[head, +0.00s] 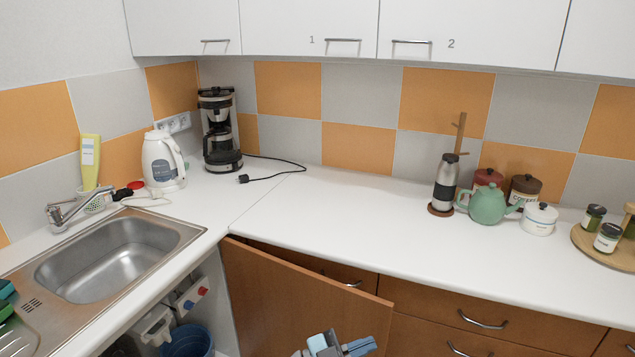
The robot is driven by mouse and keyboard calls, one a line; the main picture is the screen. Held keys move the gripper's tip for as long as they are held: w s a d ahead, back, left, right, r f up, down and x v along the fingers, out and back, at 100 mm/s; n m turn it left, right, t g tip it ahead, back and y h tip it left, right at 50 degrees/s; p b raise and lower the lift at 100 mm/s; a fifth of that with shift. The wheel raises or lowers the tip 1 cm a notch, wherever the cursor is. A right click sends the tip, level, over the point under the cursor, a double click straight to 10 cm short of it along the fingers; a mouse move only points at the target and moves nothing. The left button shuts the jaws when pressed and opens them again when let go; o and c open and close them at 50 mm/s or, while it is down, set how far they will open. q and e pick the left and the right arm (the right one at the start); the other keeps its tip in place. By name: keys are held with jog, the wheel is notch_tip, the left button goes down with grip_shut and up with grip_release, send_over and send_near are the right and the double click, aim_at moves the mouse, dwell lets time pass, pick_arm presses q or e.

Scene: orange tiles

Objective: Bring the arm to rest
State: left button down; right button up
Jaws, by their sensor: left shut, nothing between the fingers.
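My left gripper (342,345) shows at the bottom edge of the head view, in grey and light blue. It is shut and empty, in front of the wooden cabinet door (290,295). Most of the left arm is cut off by the frame's edge. My right gripper is not in view.
The cabinet door stands open below the counter (330,200), beside drawers (480,312). The sink (110,255) is at left, with a blue bucket (190,342) below. A kettle (160,160), coffee maker (218,130) and teapot (487,205) stand on the counter. Its middle is clear.

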pick_arm(q)
jog(key=s+a+f+n+t+y+b, duration=0.1)
jog(key=s+a+f+n+t+y, duration=0.1)
jog(key=a+f+n+t+y, duration=0.5)
jog(key=s+a+f+n+t+y+b, duration=0.2)
jog(key=a+f+n+t+y, duration=0.25)
jog(key=a+n, duration=0.35)
jog(key=s+a+f+n+g+y+b, duration=0.15)
jog(key=s+a+f+g+y, duration=0.45)
jog(key=s+a+f, duration=0.8)
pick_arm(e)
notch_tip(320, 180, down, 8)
pick_arm(q)
notch_tip(320, 180, up, 17)
jog(key=s+p, duration=0.1)
jog(key=p, duration=1.7)
jog(key=shift+s+d+p, duration=0.3)
jog(key=shift+s+d, duration=0.05)
jog(key=shift+d, duration=0.1)
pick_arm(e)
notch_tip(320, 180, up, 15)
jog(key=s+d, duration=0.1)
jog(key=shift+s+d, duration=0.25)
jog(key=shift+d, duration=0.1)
pick_arm(q)
jog(key=shift+f+h, duration=0.15)
jog(key=shift+h, duration=0.1)
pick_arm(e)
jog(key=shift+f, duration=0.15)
